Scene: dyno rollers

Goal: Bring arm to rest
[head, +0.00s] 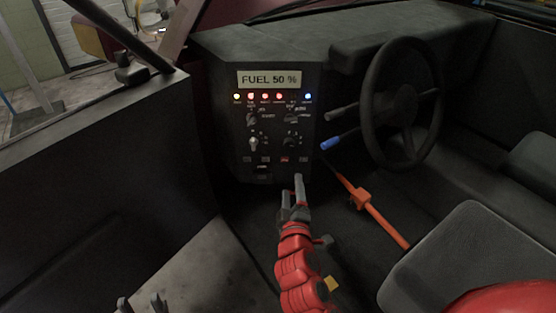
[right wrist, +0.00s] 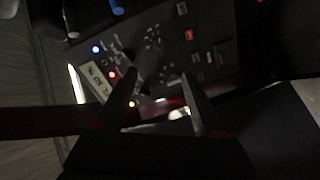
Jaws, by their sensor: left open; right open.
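My right gripper (head: 298,184) reaches up from the bottom middle on my red arm. Its two grey fingers are a little apart, and I see nothing between them. They point up just below the lower edge of the dark control panel (head: 240,160); I cannot tell whether they touch it. In the right wrist view the open fingers (right wrist: 158,77) frame part of the tilted panel (right wrist: 165,35). My left gripper (head: 140,304) shows only its two fingertips at the bottom left edge. They are apart and empty, above a grey floor.
The display (head: 270,79) reads FUEL 50 %, above lit lamps and knobs. A steering wheel (head: 432,100), a blue-tipped lever (head: 331,144) and an orange lever (head: 385,222) are to the right. A grey seat (head: 470,245) is lower right. A dark door (head: 100,160) bounds the left.

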